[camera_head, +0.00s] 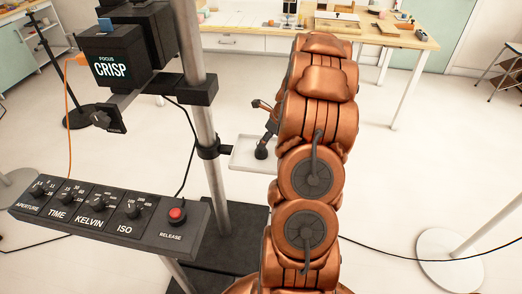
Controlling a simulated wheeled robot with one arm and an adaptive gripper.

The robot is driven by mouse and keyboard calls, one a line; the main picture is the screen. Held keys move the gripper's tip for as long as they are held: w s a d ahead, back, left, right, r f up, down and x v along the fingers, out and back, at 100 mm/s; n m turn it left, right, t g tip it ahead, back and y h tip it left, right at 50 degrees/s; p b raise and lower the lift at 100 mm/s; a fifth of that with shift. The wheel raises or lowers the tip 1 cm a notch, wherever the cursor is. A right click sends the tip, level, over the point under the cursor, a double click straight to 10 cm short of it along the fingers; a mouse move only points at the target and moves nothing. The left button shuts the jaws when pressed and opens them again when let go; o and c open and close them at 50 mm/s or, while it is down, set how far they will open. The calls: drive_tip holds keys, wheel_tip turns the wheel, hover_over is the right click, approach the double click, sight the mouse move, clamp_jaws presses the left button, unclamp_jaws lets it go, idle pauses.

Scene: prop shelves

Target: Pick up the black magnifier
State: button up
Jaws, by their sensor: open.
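A small white tray (243,158) is clamped to the grey metal post, left of my copper arm. A small black object (262,149) stands on the tray's right part, close against my arm's outline. It may be the black magnifier, but its shape is too small to be sure. Dark finger-like parts with a copper tip, seemingly my gripper (266,110), show just above it at the arm's left edge. They look open, with nothing clearly held. My arm hides the rest of the gripper and the tray's right end. I cannot tell whether gripper and object touch.
The post (205,120) carries a black box marked CRISP (112,67). A control panel (115,217) with knobs and a red release button (177,215) stands front left. Cables hang nearby. A wooden table (375,32) is behind; floor at right is mostly free.

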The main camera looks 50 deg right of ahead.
drive_tip(key=x, duration=0.2)
drive_tip(key=p+x, duration=0.1)
drive_tip(key=x, duration=0.1)
drive_tip(key=shift+w+a+r, duration=0.1)
drive_tip(key=shift+w+a, duration=0.05)
drive_tip(key=shift+a, duration=0.05)
clamp_jaws()
idle(0.3)
